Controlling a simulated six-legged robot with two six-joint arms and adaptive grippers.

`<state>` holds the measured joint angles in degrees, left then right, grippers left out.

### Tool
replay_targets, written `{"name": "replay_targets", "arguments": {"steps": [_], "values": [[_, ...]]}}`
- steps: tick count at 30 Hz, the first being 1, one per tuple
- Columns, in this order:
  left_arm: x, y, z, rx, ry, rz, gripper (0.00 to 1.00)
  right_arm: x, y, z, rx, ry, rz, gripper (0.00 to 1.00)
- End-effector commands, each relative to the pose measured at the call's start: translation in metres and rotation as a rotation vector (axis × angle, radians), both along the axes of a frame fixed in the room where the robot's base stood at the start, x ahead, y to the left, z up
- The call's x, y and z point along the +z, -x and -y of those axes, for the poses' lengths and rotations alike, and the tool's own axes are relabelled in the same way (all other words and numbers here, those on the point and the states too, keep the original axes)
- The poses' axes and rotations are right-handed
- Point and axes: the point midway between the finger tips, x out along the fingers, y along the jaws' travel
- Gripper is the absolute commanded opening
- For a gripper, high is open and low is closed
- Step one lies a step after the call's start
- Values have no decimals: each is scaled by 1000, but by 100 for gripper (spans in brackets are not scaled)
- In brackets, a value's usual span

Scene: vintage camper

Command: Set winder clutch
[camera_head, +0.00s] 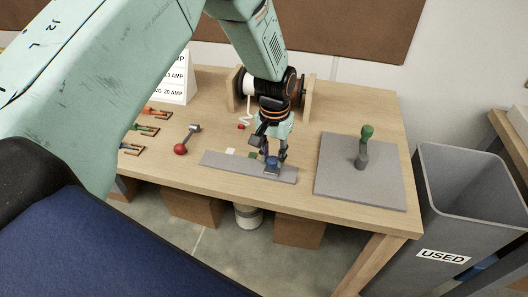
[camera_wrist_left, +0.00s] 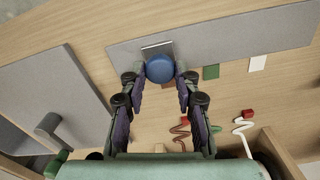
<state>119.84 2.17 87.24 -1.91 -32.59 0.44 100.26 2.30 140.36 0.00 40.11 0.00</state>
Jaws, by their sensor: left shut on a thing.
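A blue round knob (camera_head: 271,162) stands on a small metal plate on a long grey strip (camera_head: 222,163) near the table's front edge. My left gripper (camera_head: 275,154) points down from above and is shut on the blue knob. In the left wrist view, the knob (camera_wrist_left: 159,68) sits between the fingertips of the left gripper (camera_wrist_left: 158,82). Green (camera_wrist_left: 211,72) and white (camera_wrist_left: 257,63) marks lie along the strip's edge. I cannot tell which part is the winder clutch. My right gripper is not in view.
A grey plate (camera_head: 335,180) with a green-topped lever (camera_head: 364,146) lies to the right. A red-ended lever (camera_head: 181,149) and orange-pronged pieces (camera_head: 148,130) lie left. Wooden posts (camera_head: 308,91) stand behind. A grey USED bin (camera_head: 450,210) stands beside the table (camera_head: 215,97).

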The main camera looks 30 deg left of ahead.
Motion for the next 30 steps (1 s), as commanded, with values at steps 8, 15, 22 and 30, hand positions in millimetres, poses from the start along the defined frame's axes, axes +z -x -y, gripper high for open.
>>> {"name": "replay_targets", "arguments": {"steps": [8,15,22,30], "values": [[-2,3,1,1,0,-7,35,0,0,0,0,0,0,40],[-2,2,0,0,0,-4,54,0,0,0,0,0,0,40],[-1,1,0,0,-1,-2,54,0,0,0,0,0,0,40],[26,-1,-1,0,0,4,54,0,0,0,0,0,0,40]]}}
